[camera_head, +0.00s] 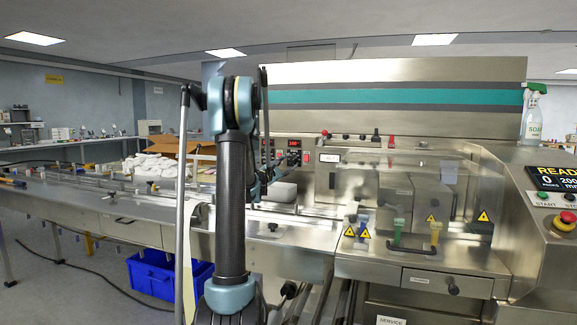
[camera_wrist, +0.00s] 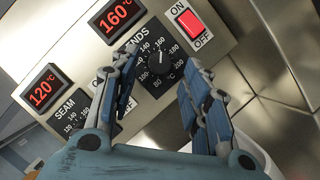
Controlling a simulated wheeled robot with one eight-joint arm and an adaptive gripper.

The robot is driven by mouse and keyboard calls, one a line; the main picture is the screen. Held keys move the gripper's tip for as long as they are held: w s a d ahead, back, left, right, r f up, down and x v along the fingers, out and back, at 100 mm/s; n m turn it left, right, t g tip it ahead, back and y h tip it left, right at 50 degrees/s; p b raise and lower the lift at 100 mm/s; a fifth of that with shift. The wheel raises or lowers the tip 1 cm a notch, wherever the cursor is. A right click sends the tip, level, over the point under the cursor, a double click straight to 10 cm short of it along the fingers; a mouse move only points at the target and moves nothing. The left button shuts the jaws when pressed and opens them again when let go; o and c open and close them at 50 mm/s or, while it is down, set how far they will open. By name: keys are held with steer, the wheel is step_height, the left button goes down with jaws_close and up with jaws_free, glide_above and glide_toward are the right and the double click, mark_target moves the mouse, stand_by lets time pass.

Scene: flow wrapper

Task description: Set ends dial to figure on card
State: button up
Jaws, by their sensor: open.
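The ENDS dial (camera_wrist: 160,62) is a black knob with a white number scale on a pale control panel in the wrist view. A red display (camera_wrist: 116,14) reading 160°C is up and left of it. My gripper (camera_wrist: 163,66) is open, with one finger on each side of the dial; I cannot tell whether they touch it. The dial's pointer is too small to read surely. In the head view my gripper (camera_head: 284,168) is at the panel, and the arm hides part of it. I cannot make out a card with a figure.
The SEAM dial is partly hidden behind my left finger, below a display (camera_wrist: 43,92) reading 120°C. A red ON/OFF switch (camera_wrist: 190,22) is right of the dial. Clear guards (camera_head: 400,190) and a red stop button (camera_head: 565,220) are further right.

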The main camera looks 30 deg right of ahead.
mark_target(293, 159)
steer(key=shift+x, duration=1.05)
jaws_close()
steer(key=shift+m, duration=0.4)
steer(key=m, duration=0.2)
steer(key=m+g, duration=0.1)
steer(key=shift+a+r+m+g+y, duration=0.15)
steer(key=shift+m+g+y, duration=0.15)
steer(key=shift+m+y, duration=0.1)
steer(key=m, duration=0.2)
steer(key=m+y, duration=0.1)
steer(key=m, duration=0.1)
steer(key=shift+r+g+y, duration=0.2)
steer(key=shift+g+y, duration=0.1)
steer(key=shift+g, duration=0.1)
steer(key=m+y, duration=0.1)
steer(key=m, duration=0.3)
steer(key=shift+r+y, duration=0.2)
steer(key=shift+y, duration=0.2)
steer(key=m+y, duration=0.1)
steer(key=m+t+y, duration=0.1)
steer(key=m, duration=0.1)
steer(key=shift+s+r+m, duration=0.1)
steer(key=shift+r+m, duration=0.05)
steer(key=shift+m, duration=0.15)
